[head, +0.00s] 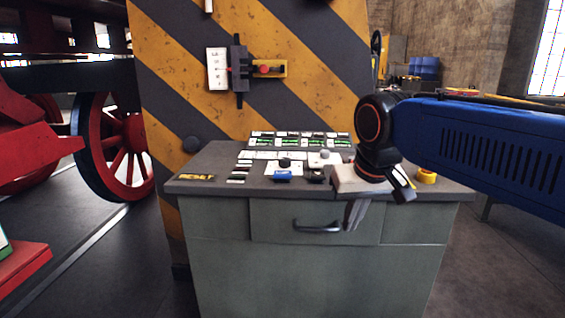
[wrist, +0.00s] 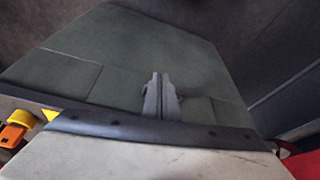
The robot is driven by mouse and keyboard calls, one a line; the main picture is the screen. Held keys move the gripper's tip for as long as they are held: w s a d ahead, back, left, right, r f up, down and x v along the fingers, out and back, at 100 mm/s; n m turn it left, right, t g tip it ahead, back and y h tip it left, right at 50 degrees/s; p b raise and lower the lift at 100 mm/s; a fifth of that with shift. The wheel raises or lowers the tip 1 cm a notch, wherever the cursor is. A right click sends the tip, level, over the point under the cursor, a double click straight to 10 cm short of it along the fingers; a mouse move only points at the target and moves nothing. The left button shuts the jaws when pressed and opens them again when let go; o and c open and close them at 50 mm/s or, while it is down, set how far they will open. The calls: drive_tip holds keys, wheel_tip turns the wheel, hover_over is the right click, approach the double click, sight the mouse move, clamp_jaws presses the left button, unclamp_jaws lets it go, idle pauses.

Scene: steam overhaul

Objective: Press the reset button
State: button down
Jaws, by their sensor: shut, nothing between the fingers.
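A desk-like control console (head: 215,165) stands in the middle of the head view. My gripper (head: 352,222) hangs at the right front of the console, fingers pointing down past the top's front edge, before the drawer front. It is shut and empty, well to the right of the plate. In the wrist view the shut fingers (wrist: 159,92) show against the grey-green cabinet front (wrist: 70,70); the plate is not seen there.
The console top carries a blue control (head: 282,176), a black knob (head: 285,162), a white round knob (head: 325,155) and a row of gauges (head: 300,141). A yellow part (head: 426,176) sits at the right. A drawer handle (head: 317,227) juts out in front. A striped panel (head: 170,80) stands behind.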

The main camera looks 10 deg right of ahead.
drive_tip(key=w+a+r, duration=0.4)
drive_tip(key=w+r, duration=0.5)
drive_tip(key=r, duration=0.1)
wheel_tip(320, 180, up, 9)
drive_tip(key=m+g, duration=0.1)
drive_tip(key=m, duration=0.1)
hover_over(283, 172)
drive_tip(key=s+a, duration=0.1)
drive_tip(key=s, duration=0.3)
drive_tip(key=shift+w+a+r+h, duration=0.1)
drive_tip(key=shift+w+h, duration=0.1)
drive_tip(key=shift+h, duration=0.1)
drive_tip(key=x, duration=1.2)
drive_tip(key=shift+s+f, duration=0.3)
drive_tip(key=shift+f, duration=0.75)
